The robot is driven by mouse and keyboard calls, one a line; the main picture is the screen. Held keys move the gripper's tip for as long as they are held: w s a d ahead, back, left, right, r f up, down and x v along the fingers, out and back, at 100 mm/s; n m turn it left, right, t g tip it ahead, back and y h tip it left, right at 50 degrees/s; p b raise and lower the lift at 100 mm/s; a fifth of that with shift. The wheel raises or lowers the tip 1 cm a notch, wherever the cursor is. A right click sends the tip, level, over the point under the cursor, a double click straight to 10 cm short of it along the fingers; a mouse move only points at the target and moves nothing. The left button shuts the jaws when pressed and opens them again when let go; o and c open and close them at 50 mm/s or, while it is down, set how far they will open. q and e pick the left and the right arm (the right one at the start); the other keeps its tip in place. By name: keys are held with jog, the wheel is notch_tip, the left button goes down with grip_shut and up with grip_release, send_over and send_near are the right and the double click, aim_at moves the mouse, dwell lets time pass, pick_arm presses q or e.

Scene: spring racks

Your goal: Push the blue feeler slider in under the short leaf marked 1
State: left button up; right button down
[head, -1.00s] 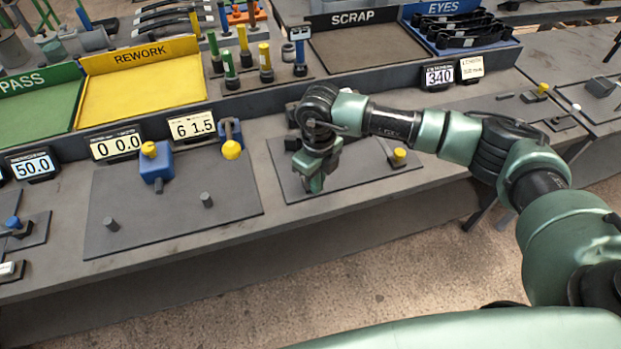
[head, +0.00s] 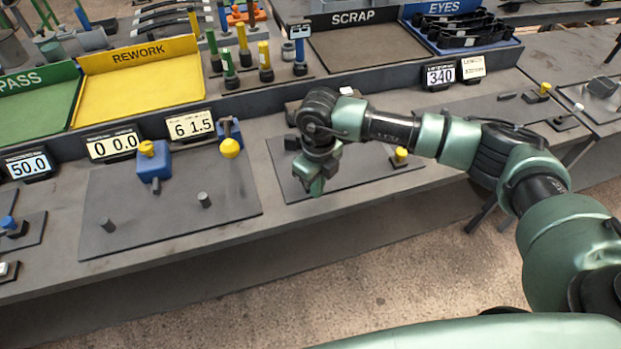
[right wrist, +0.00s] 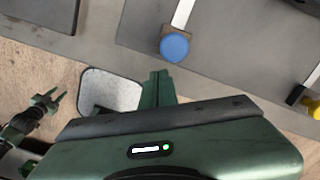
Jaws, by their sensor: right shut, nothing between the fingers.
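The blue feeler slider shows in the right wrist view as a round blue knob (right wrist: 174,46) on the end of a pale strip that runs up out of the picture. My right gripper (right wrist: 158,76) is shut and empty, pointing at the plate edge just below and left of the knob, apart from it in the picture. In the head view the right gripper (head: 317,187) hangs over the front left of a dark plate, and the arm hides the slider. My left gripper (right wrist: 46,98) shows open and empty at the left of the right wrist view. I cannot make out the leaf marked 1.
The dark plate (head: 350,185) also bears a yellow knob (head: 401,154). A plate with pegs (head: 204,200) and a blue block (head: 154,165) lies to the left. Trays and displays line the back. The bench front edge is clear.

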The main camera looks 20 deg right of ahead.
jog(key=shift+w, duration=0.25)
jog(key=shift+w+a+b, duration=0.1)
jog(key=shift+w+b, duration=2.4)
jog(key=shift+w, duration=0.4)
jog(key=shift+r, duration=0.1)
jog(key=shift+r, duration=0.1)
notch_tip(320, 180, up, 7)
jog(key=p, duration=0.3)
jog(key=shift+s+f, duration=0.15)
jog(key=shift+f, duration=0.05)
dwell(0.7)
dwell(0.4)
